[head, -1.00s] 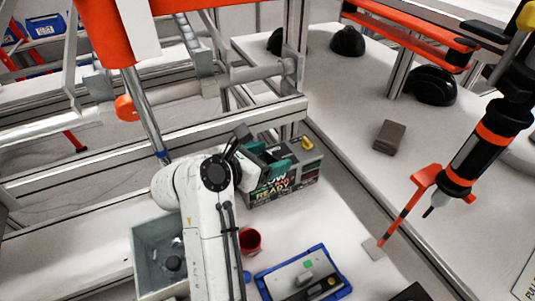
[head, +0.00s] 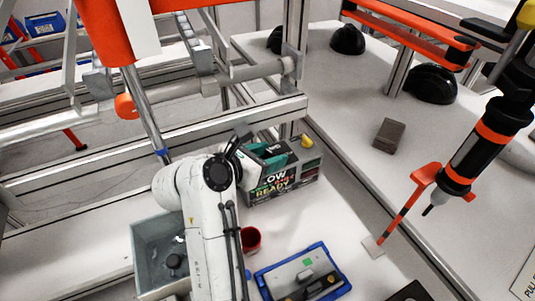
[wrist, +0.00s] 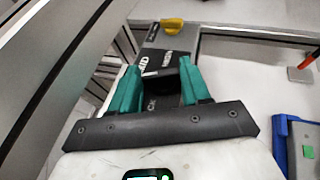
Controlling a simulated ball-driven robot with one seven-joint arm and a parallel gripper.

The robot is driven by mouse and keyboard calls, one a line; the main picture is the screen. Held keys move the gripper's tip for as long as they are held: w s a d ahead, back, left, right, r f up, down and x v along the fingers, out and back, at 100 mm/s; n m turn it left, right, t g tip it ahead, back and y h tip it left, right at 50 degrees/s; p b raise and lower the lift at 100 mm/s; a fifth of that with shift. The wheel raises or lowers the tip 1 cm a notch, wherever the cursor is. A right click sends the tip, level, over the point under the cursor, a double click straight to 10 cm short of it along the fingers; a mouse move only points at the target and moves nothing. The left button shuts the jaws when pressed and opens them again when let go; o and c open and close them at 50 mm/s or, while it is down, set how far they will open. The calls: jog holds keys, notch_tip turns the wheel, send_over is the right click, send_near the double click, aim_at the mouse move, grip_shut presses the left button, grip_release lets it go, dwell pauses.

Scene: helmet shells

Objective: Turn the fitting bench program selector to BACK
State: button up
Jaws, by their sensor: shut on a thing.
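The fitting bench control box (head: 292,185) is dark, with printed words on its front such as "LOW" and "READY". In the wrist view its top (wrist: 150,62) shows white lettering too small and angled to read surely. My gripper (head: 275,152) is over the box top, with teal fingers. In the wrist view my gripper (wrist: 165,78) has its fingers on either side of a dark block-like knob (wrist: 163,83), apparently the selector. It is shut on this knob. The fingers hide much of it, and I cannot read its setting.
A yellow knob (head: 306,141) sits on the box's far end. A red cup (head: 250,240), a blue-edged tray (head: 300,276) and a grey bin (head: 150,262) stand on the near bench. An orange-black tool (head: 480,150) hangs at right. Black helmet shells (head: 432,86) lie behind.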

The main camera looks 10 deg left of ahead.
jog(key=n+y+p, duration=0.1)
jog(key=n+t+y+p, duration=0.1)
jog(key=shift+s+d+r+n+t+y, duration=0.1)
jog(key=shift+d+r+n+t+y, duration=0.1)
jog(key=shift+d+n+t+y, duration=0.15)
jog(key=n+y+p, duration=0.2)
jog(key=p, duration=0.1)
jog(key=shift+d+n+t+y, duration=0.15)
jog(key=shift+n+t+y, duration=0.1)
jog(key=shift+t, duration=0.1)
jog(key=shift+f+n+y+p, duration=0.15)
jog(key=shift+n+y+p, duration=0.7)
jog(key=shift+n+y, duration=0.65)
jog(key=shift+y, duration=0.3)
jog(key=o, duration=1.1)
jog(key=shift+c, duration=0.2)
jog(key=b+v, duration=0.2)
jog(key=v, duration=0.9)
